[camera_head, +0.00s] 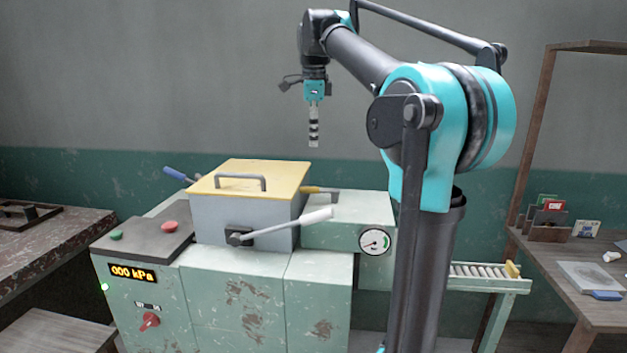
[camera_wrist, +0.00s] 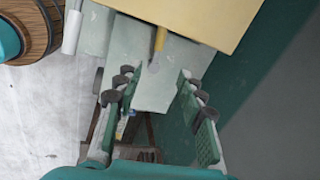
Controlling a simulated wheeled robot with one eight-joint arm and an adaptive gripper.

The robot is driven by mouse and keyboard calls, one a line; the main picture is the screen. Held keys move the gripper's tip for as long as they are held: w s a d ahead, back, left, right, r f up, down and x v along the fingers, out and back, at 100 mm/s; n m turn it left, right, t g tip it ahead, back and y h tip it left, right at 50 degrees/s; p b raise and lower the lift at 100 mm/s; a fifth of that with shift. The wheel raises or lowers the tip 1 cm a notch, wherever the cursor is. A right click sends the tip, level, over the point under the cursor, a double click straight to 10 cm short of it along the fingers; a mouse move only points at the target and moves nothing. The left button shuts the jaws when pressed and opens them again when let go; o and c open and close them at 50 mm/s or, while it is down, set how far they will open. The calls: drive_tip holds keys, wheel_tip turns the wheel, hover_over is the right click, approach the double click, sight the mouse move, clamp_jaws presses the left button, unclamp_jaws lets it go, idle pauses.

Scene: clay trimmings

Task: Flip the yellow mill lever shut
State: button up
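The mill lever has a yellow handle (camera_head: 309,190) and a grey end. It lies low and roughly level at the right side of the yellow-lidded grey box, partly hidden by the box in the head view. In the wrist view the lever's yellow handle (camera_wrist: 160,38) comes out from under the lid edge, ahead of my fingertips. My gripper (camera_head: 314,140) hangs pointing down, well above the lever and apart from it. In the wrist view my gripper (camera_wrist: 158,82) has its fingers wide apart with nothing between them.
The yellow lid (camera_head: 248,178) carries a grey handle. A white-handled lever (camera_head: 292,226) crosses the box's front, and a blue-handled lever (camera_head: 176,174) stands behind left. A gauge (camera_head: 375,241) is on the machine's right. A side table (camera_head: 590,300) stands right. The air around my gripper is clear.

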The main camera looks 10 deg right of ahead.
sight(314, 188)
drive_tip(key=w+f, duration=0.1)
drive_tip(key=f, duration=0.4)
drive_tip(key=w+f, duration=0.1)
drive_tip(key=f, duration=0.5)
drive_tip(key=w+f, duration=0.1)
drive_tip(key=f, duration=0.5)
drive_tip(key=shift+w+d, duration=0.2)
drive_tip(key=shift+d, duration=0.1)
drive_tip(key=shift+c, duration=0.4)
clamp_jaws()
